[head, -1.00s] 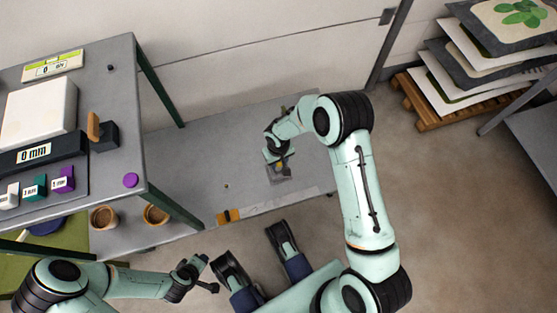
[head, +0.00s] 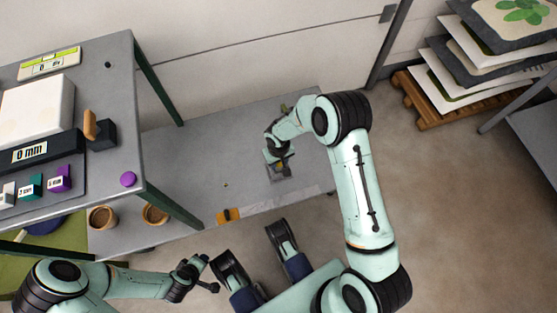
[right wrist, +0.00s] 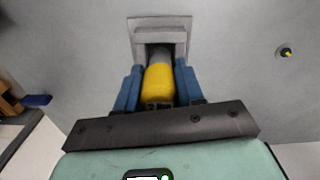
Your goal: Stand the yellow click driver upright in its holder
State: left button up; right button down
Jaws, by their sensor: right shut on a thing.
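The yellow click driver (right wrist: 158,84) is between the two blue fingers of my right gripper (right wrist: 158,90), which is shut on it. Its grey end points to the grey holder (right wrist: 178,24), a square plate with a raised block, and overlaps the holder's opening in the right wrist view. I cannot tell whether that end is inside. In the head view my right gripper (head: 279,161) is right over the holder (head: 283,175) on the low grey bench, and the driver is mostly hidden. My left gripper (head: 195,274) is at lower left, away from the bench top; its jaw opening is unclear.
The low bench (head: 200,150) is largely clear. A taller shelf with a purple disc (head: 128,179) is at left. A wall closes the back.

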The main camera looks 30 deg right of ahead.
jog(key=shift+f+b, duration=0.8)
jog(key=shift+f, duration=0.4)
jog(key=shift+c, duration=0.3)
grip_release()
jog(key=shift+r, duration=0.1)
jog(key=shift+r+p, duration=2.6)
jog(key=shift+r, duration=1.35)
